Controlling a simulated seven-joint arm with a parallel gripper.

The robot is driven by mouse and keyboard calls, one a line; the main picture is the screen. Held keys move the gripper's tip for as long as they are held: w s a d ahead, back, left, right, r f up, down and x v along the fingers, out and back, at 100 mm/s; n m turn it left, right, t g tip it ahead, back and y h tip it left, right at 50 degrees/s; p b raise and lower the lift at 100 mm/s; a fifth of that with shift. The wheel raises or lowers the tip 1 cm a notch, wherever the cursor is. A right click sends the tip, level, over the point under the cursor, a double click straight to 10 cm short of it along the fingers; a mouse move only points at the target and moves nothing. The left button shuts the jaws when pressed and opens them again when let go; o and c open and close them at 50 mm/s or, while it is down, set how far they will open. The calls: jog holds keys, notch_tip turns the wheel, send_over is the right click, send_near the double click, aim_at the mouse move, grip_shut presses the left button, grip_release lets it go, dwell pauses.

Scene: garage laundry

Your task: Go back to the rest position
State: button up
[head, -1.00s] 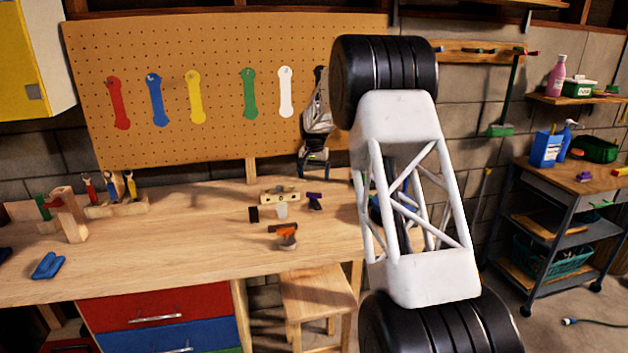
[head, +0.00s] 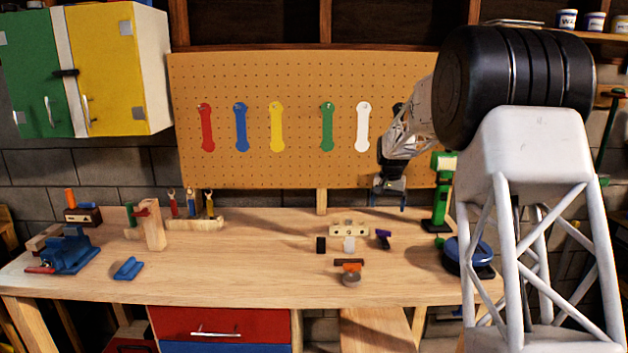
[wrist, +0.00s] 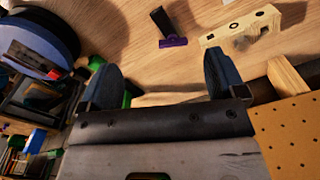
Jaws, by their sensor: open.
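My gripper (head: 389,200) hangs in front of the right part of the pegboard, above the back of the workbench (head: 230,283). Its fingers point down and it is empty. My white and black arm covers the right side of the head view.
The pegboard (head: 300,160) is close behind my gripper. A green upright tool (head: 440,195) and a round blue object (head: 465,256) stand to its right. The bench's middle left is clear.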

jog(key=s+a+r+n, duration=0.1)
jog(key=s+r, duration=0.3)
jog(key=s, duration=0.7)
jog(key=s+a+r+t, duration=0.1)
jog(key=s+a+r, duration=0.15)
jog(key=s, duration=0.75)
jog(key=s+a+r+n, duration=0.1)
jog(key=s+r, duration=0.4)
jog(key=s, duration=0.6)
jog(key=s+a+f+n, duration=0.1)
jog(key=s+f, duration=0.3)
jog(key=s, duration=1.1)
jog(key=s+f+n+t, duration=0.1)
jog(key=s+f, duration=0.2)
jog(key=s, duration=1.3)
jog(key=shift+a+f, duration=0.35)
jog(key=shift+a, duration=0.05)
